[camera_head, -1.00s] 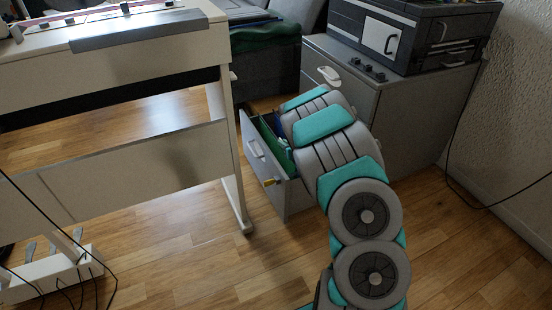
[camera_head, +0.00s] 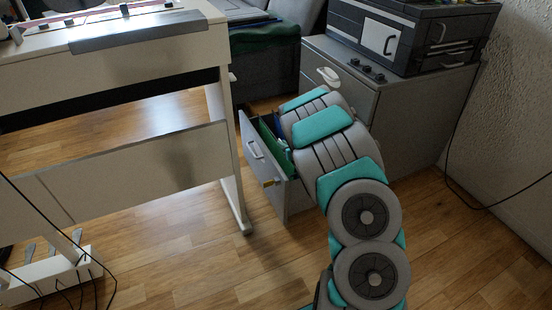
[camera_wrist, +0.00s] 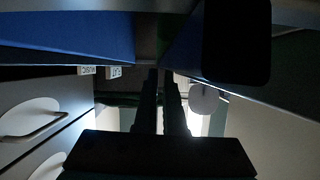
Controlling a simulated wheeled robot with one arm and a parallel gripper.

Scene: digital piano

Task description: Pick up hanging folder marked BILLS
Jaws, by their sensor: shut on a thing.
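The open drawer (camera_head: 262,160) of the grey cabinet holds hanging folders, with a green folder (camera_head: 273,142) showing behind its front. My arm reaches over the drawer and hides most of its inside. In the wrist view, my gripper (camera_wrist: 159,75) has its dark fingers close together, shut on a thin edge of a hanging folder in deep shadow. A blue folder (camera_wrist: 65,38) lies to the upper left. Two small white label tabs, one at the left (camera_wrist: 88,70) and one at the right (camera_wrist: 114,71), hang beside the fingers. Their words are too small to read surely.
The grey cabinet (camera_head: 408,125) with a dark printer-like box (camera_head: 405,35) on top stands at the right, against the wall. The white digital piano (camera_head: 110,70) stands close to the drawer's left. Cables hang at the right wall. Open wooden floor lies in front.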

